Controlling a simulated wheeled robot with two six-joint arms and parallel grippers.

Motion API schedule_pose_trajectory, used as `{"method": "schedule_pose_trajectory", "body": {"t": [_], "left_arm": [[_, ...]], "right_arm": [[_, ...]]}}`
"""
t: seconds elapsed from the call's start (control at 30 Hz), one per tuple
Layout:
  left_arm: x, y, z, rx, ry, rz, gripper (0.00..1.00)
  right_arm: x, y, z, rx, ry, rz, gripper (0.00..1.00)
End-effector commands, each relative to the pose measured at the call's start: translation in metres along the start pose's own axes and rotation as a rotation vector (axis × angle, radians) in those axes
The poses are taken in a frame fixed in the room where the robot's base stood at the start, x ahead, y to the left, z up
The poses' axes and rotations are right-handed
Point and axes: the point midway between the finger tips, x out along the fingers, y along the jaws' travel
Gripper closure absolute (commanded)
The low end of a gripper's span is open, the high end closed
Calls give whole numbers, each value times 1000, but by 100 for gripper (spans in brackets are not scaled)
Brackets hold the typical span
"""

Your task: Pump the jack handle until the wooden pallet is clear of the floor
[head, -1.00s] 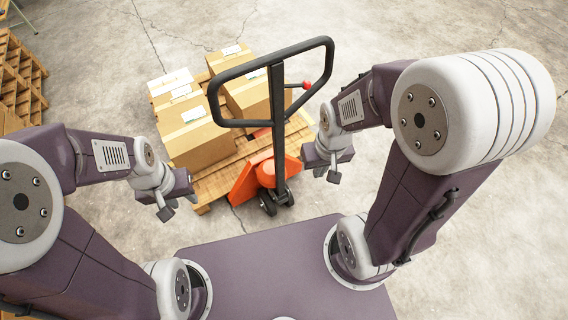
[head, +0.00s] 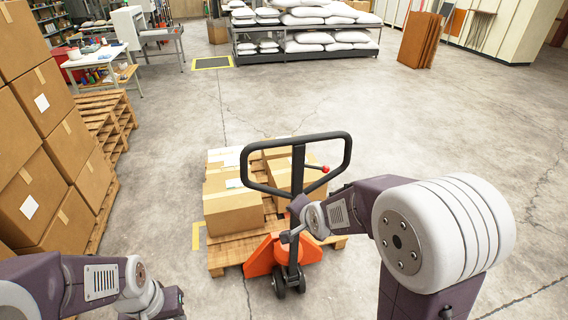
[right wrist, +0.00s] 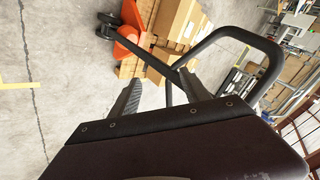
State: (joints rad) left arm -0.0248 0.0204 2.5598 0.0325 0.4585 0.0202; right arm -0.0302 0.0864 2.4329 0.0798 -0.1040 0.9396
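The orange pallet jack (head: 262,259) stands in front of me with its black loop handle (head: 347,152) upright; a red lever sits on the loop's right side. The wooden pallet (head: 225,249) lies behind it, low at the floor; any gap beneath it is too small to tell. My right gripper (head: 291,222) is beside the handle's shaft, below the loop. In the right wrist view its two fingers are apart, and the black handle (right wrist: 274,62) shows beyond and between them. My left gripper (head: 178,302) is low at the bottom edge, away from the jack; its fingers are unclear.
Cardboard boxes (head: 232,207) sit on the pallet. A tall stack of boxes (head: 45,165) and empty pallets (head: 104,120) stand at the left. A rack of white sacks (head: 318,37) is at the back.

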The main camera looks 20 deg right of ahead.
Motion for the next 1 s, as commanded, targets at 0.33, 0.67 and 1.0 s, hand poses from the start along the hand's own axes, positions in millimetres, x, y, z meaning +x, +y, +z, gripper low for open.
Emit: {"method": "schedule_pose_trajectory", "body": {"t": [0.33,0.67,1.0], "left_arm": [[-122,2,-13,0,2,0,64],[-121,2,-12,0,0,0,64],[-121,2,-12,0,1,0,64]], "right_arm": [[-24,-177,-97,573,135,-401,45],[-13,-173,-91,566,125,-381,45],[40,-190,-103,564,124,-379,45]]}}
